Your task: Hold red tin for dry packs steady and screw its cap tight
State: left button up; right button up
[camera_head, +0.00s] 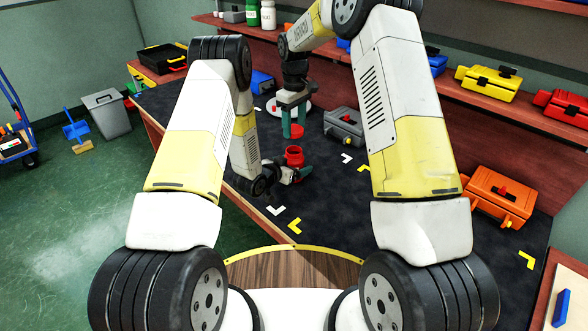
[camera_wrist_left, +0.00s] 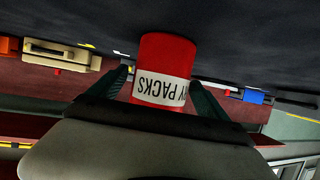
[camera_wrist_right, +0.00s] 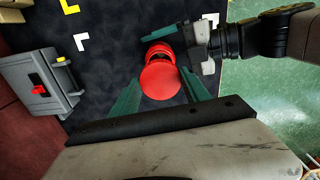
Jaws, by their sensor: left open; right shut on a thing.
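The red tin (camera_head: 294,156) stands upright on the dark worktop. In the left wrist view the tin (camera_wrist_left: 165,60) shows a white label reading "Y PACKS", upside down. My left gripper (camera_head: 300,173) is low at the tin, open, with its fingers on either side of it. My right gripper (camera_head: 293,128) points down above the tin and is shut on the red cap (camera_head: 297,131). In the right wrist view the cap (camera_wrist_right: 160,81) sits between the fingers and partly hides the tin (camera_wrist_right: 158,52). The cap is apart from the tin's top.
A grey toolbox (camera_head: 344,127) stands right of the tin, and an orange toolbox (camera_head: 498,196) is farther right. A white disc (camera_head: 273,105) lies behind my right gripper. Yellow and white corner marks lie on the worktop. The front middle of the worktop is clear.

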pick_arm(q)
grip_shut()
pick_arm(e)
send_over(295, 156)
jog(key=w, duration=0.3)
jog(key=shift+s+a+f, duration=0.1)
jog(key=shift+f, duration=1.15)
jog(key=shift+s+f, duration=0.1)
jog(key=shift+f, duration=1.15)
jog(key=shift+f, duration=0.9)
jog(key=shift+f, duration=0.55)
